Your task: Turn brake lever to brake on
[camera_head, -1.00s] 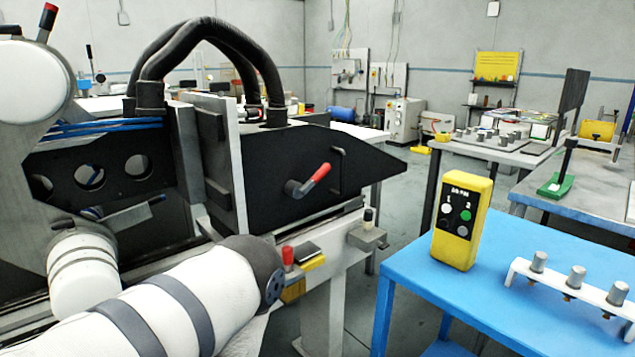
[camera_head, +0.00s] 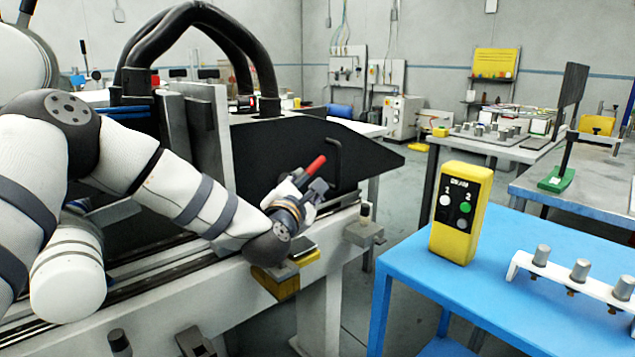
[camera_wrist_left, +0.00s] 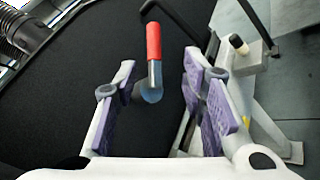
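The brake lever has a red grip and a grey hub on the black side panel (camera_head: 365,155) of the machine. In the head view its red grip (camera_head: 316,164) shows just above my left gripper (camera_head: 316,190), which hides the hub. In the left wrist view the lever (camera_wrist_left: 153,50) points up in the picture, its hub between the two purple-padded fingers. My left gripper (camera_wrist_left: 165,92) is open there, with a gap on both sides of the lever. I cannot tell from the head view whether a finger touches it. My right gripper is not in view.
A black bent handle (camera_head: 335,150) stands on the panel close to the right of the lever. A blue table (camera_head: 420,265) at the right carries a yellow button box (camera_head: 460,213) and a white rack (camera_head: 560,280). A grey block (camera_head: 363,232) juts from the machine rail.

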